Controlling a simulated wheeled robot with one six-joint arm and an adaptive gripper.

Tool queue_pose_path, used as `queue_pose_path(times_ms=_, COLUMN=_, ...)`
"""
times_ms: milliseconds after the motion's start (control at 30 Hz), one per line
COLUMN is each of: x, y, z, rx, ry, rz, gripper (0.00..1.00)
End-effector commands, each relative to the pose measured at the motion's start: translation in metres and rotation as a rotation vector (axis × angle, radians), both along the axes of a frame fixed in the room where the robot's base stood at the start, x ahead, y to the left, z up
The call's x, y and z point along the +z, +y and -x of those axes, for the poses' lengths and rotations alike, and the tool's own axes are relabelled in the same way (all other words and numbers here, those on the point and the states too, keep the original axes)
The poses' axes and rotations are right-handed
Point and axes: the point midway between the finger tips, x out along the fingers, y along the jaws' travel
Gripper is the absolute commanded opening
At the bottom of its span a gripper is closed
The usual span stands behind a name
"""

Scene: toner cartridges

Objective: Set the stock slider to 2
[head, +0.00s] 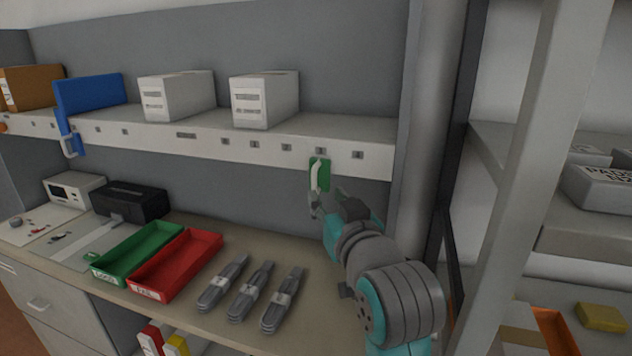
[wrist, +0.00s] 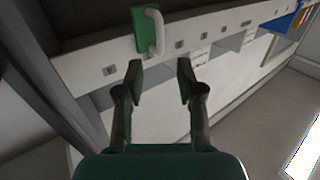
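A green slider (head: 325,176) with a pale handle (head: 315,175) sits on the front edge of the upper shelf, near its right end. In the wrist view the green slider (wrist: 141,24) and its white handle (wrist: 156,32) are at the top, beyond the fingertips. My gripper (head: 334,200) is open and empty, just below the handle and apart from it in the wrist view (wrist: 159,72). A row of small number tags (head: 287,147) runs along the shelf edge (head: 205,143); the digits are too small to read surely.
Two white boxes (head: 262,100) stand on the shelf. Below are green (head: 135,254) and red (head: 178,265) trays and grey bundles (head: 283,298). A post (head: 425,110) stands right.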

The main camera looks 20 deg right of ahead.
Motion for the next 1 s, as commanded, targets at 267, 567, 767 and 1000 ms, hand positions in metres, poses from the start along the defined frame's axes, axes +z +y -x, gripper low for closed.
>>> queue_pose_path(times_ms=267, x=0.000, y=-0.002, z=-0.050, rx=0.000, ry=0.001, rz=0.000, gripper=0.37)
queue_pose_path(times_ms=567, x=0.000, y=-0.003, z=-0.079, rx=0.000, ry=-0.001, rz=0.000, gripper=0.37)
queue_pose_path(times_ms=767, x=0.000, y=-0.003, z=-0.082, rx=0.000, ry=-0.001, rz=0.000, gripper=0.37)
queue_pose_path(times_ms=1000, x=0.000, y=-0.003, z=-0.081, rx=0.000, ry=-0.001, rz=0.000, gripper=0.10)
